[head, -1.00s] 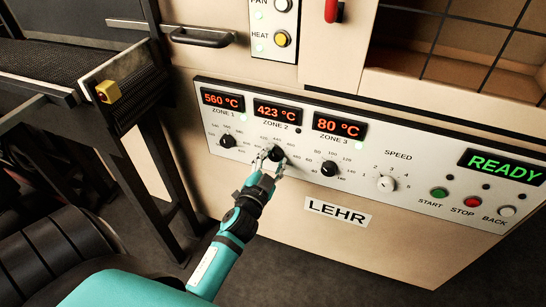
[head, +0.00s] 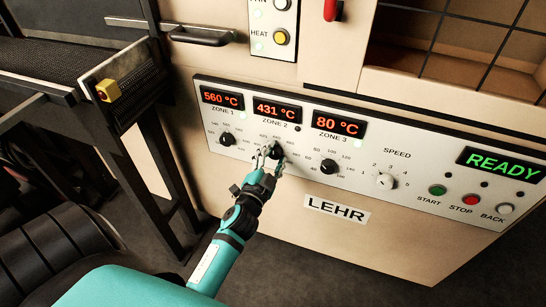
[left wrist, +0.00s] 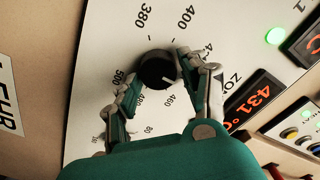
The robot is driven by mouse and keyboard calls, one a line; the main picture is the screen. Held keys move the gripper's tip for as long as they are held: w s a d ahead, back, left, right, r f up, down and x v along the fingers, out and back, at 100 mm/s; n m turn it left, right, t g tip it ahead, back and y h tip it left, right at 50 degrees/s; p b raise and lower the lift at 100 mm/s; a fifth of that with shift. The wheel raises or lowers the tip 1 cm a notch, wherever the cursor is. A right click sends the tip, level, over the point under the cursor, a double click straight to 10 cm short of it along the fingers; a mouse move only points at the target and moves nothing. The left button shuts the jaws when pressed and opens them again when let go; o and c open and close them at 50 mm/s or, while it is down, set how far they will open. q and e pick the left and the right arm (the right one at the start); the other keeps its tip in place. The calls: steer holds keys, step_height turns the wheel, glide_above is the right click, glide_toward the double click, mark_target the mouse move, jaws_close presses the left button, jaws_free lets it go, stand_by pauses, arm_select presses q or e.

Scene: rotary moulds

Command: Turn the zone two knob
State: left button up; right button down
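The zone two knob (head: 277,149) is black and round, on the white LEHR panel below the ZONE 2 display (head: 277,108), which reads 431 °C in orange. In the left wrist view the knob (left wrist: 156,68) shows a short white pointer mark near its lower right edge, with printed scale numbers around it. My left gripper (head: 271,154) is at this knob, one finger on each side. In the left wrist view its fingertips (left wrist: 160,72) appear closed against the knob's rim. The lamp beside the ZONE 2 display is dark. My right gripper is not in view.
The zone one knob (head: 227,139) and zone three knob (head: 329,167) sit close on either side. Their displays read 560 °C and 80 °C, with green lamps lit. Further right are the speed knob (head: 385,181), several buttons and a green READY display (head: 501,165).

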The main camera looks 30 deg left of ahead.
arm_select(q)
steer(key=shift+o, duration=1.1)
steer(key=shift+s+f, duration=0.1)
steer(key=shift+s, duration=0.1)
steer(key=v, duration=0.7)
